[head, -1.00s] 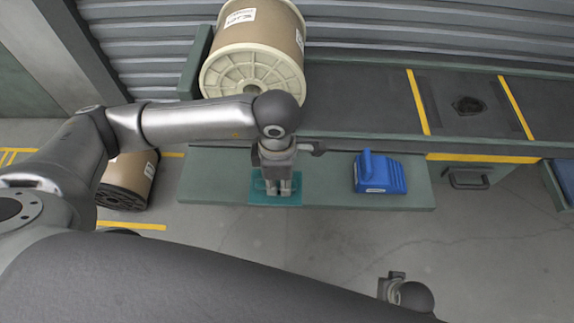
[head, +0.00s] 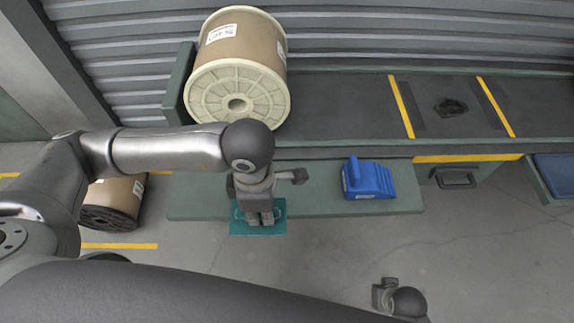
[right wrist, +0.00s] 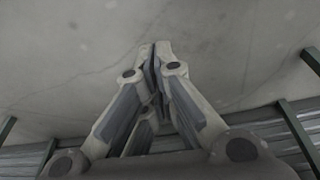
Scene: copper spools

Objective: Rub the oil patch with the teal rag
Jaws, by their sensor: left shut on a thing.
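The teal rag (head: 240,228) is in my left gripper (head: 260,218), which is shut on it and points down. The rag overhangs the front edge of the low green shelf (head: 320,205) in the head view; its height above it is hard to tell. The oil patch (head: 451,107) is a dark spot on the grey bench top, between two yellow stripes, apart from the rag to the right and farther back. My right gripper (right wrist: 155,52) is shut and empty in the right wrist view, its fingertips together against bare grey floor.
A large copper spool (head: 243,55) stands at the bench's left end. A blue block-like object (head: 368,180) with a handle sits on the shelf, right of the rag. Another spool (head: 113,203) lies on the floor at left. The bench (head: 345,110) between spool and stripes is clear.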

